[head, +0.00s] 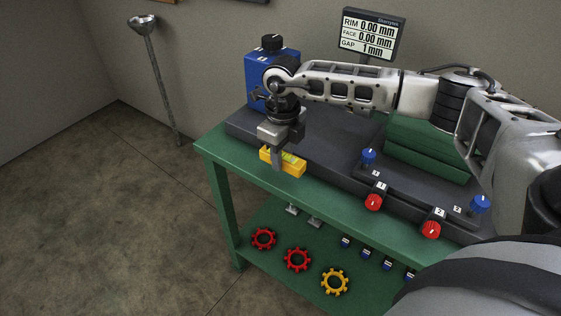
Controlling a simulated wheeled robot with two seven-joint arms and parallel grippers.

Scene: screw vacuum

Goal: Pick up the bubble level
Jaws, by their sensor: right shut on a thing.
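The bubble level is a small yellow block (291,168) with a greenish vial on top, in the head view at the front left of the green bench. My right gripper (278,164) points down and is shut on the bubble level, with one finger showing across its front face. I cannot tell whether the level touches the surface below it. The far finger is hidden. My left gripper is not in view.
The green bench (222,185) carries a dark base plate, a blue unit (258,72), blue knobs (369,157) and red knobs (373,202). A display (369,34) stands behind. Red gears (263,239) and a yellow gear (335,281) lie on the lower shelf.

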